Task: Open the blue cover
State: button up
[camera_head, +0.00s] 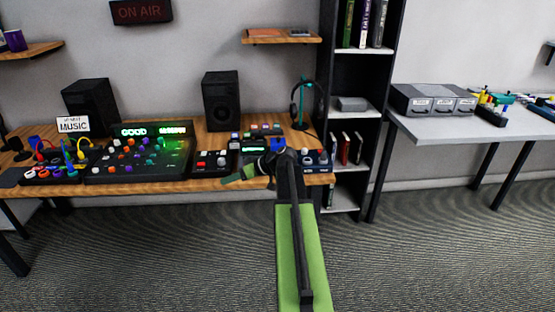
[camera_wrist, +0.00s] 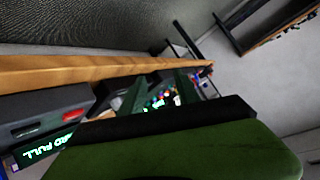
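A small bright blue piece (camera_head: 278,143), which may be the blue cover, shows just behind the end of my arm at the right part of the desk. The arm partly hides it, and I cannot tell whether it is shut or raised. Another blue piece (camera_head: 36,142) is at the far left of the desk. My gripper (camera_head: 243,178) is at the desk's front edge, left of the first blue piece. In the wrist view its two dark green fingers (camera_wrist: 158,92) stand apart, with nothing seen held between them. No blue cover is clear in the wrist view.
The wooden desk (camera_head: 240,191) carries a lit console (camera_head: 140,150), a smaller panel (camera_head: 211,160), two speakers (camera_head: 220,100) and headphones on a stand (camera_head: 302,103). A dark shelf unit (camera_head: 345,100) stands to the right. The floor in front is clear.

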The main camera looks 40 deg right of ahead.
jog(key=s+d+t+b, duration=0.1)
jog(key=s+d, duration=0.1)
jog(key=d, duration=0.5)
jog(key=s+d+t+h+b, duration=0.1)
jog(key=s+d+t+b, duration=0.1)
jog(key=d, duration=0.5)
jog(key=s+d+t+h+b, duration=0.1)
jog(key=d+t, duration=0.1)
jog(key=d, duration=0.4)
jog(key=shift+s+d, duration=0.4)
jog(key=s+d+r+t+h+b, duration=0.2)
jog(key=s+d+r+t+h, duration=0.1)
jog(key=s+d, duration=0.55)
send_near(279, 138)
jog(key=shift+m, duration=0.3)
jog(key=w, duration=0.6)
jog(key=w+a, duration=0.1)
jog(key=w, duration=0.3)
jog(key=shift+w+f, duration=0.1)
jog(key=shift+w, duration=0.05)
grip_shut()
jog(key=shift+d, duration=0.1)
